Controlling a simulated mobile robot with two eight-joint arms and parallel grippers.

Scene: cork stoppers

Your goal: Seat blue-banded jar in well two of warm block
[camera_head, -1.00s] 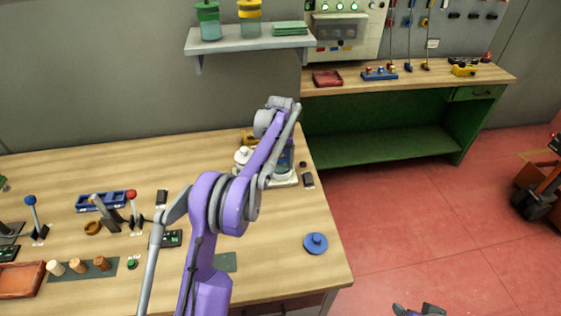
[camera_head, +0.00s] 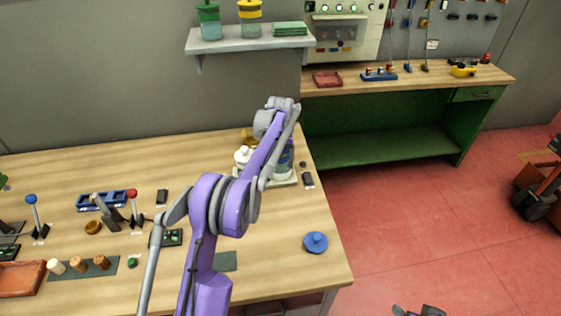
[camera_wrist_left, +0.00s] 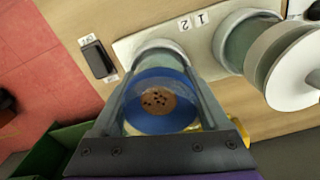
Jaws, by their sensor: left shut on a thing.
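The blue-banded jar (camera_wrist_left: 182,82) is open-topped in the left wrist view, with brown, dark-specked contents. My left gripper (camera_wrist_left: 162,78) is shut on it, one finger on each side. The jar is lined up over the pale ring of well two (camera_wrist_left: 160,48) in the warm block (camera_wrist_left: 130,44); I cannot tell how deep it sits. In the head view the jar (camera_head: 286,158) shows partly behind my left arm, at the block's right side (camera_head: 284,183). A dark part at the bottom edge (camera_head: 420,311) looks like my right gripper; its jaws are unclear.
A dark switch (camera_head: 308,179) lies right of the block. A blue lid (camera_head: 315,242) lies near the bench's right edge, with clear wood around it.

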